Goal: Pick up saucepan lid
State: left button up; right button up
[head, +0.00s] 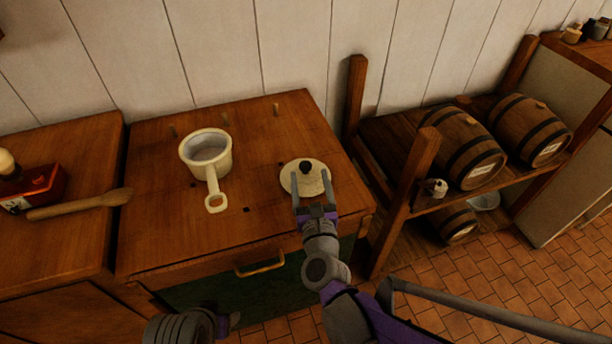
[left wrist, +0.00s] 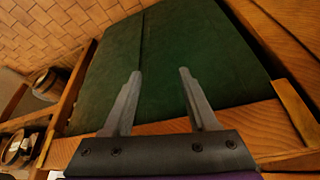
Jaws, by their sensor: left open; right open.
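The saucepan lid (head: 291,184) is a round, cream disc with a dark knob (head: 305,167). It lies on the wooden worktop, right of the cream saucepan (head: 206,152). My right gripper (head: 311,179) is open at the lid's near side, its two fingers apart and pointing towards the knob. The fingers overlap the lid in the picture; I cannot tell whether they touch it. The knob is not between the jaws. My left gripper (left wrist: 160,74) is open and empty in the left wrist view, in front of the green cabinet panel (left wrist: 195,55).
The wooden worktop (head: 150,235) has short pegs at the back and a handle on its front. A wooden spoon (head: 80,205) and a red box (head: 40,188) lie left. A rack with barrels (head: 462,148) stands right, its post near my right arm.

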aim_at(306, 170)
jog(key=w, duration=0.3)
jog(key=w+a+b, duration=0.1)
jog(key=w, duration=0.1)
jog(key=shift+w+f, duration=0.15)
jog(key=shift+w, duration=0.05)
grip_shut()
